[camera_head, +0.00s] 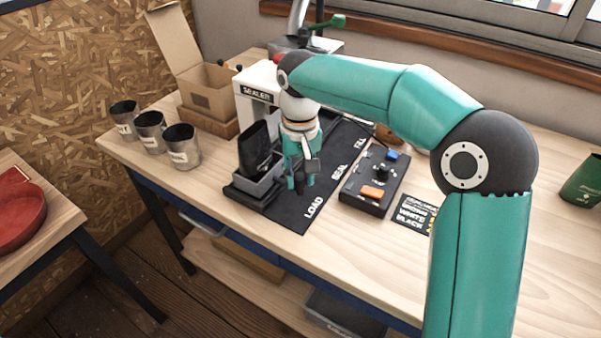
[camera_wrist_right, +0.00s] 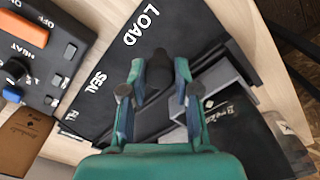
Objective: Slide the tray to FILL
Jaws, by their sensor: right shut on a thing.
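The tray (camera_head: 262,187) is a small grey open box on the black mat (camera_head: 318,190), near the LOAD label at the mat's front end. A black bag (camera_head: 254,148) stands upright in it. My right gripper (camera_head: 302,184) is at the tray's right side. In the right wrist view my right gripper (camera_wrist_right: 156,86) is shut on a dark knob (camera_wrist_right: 158,68), which appears to be the tray's handle. The tray's grey wall (camera_wrist_right: 226,82) and the bag (camera_wrist_right: 236,118) show there too. The FILL label (camera_head: 359,143) is at the mat's far end, partly beside my arm. My left gripper is not in view.
The white sealer (camera_head: 257,96) stands behind the tray. A control box (camera_head: 366,203) with an orange switch and a blue button lies right of the mat. Several metal cups (camera_head: 182,147) and an open carton (camera_head: 208,92) stand at left. A printed card (camera_head: 411,214) lies at right.

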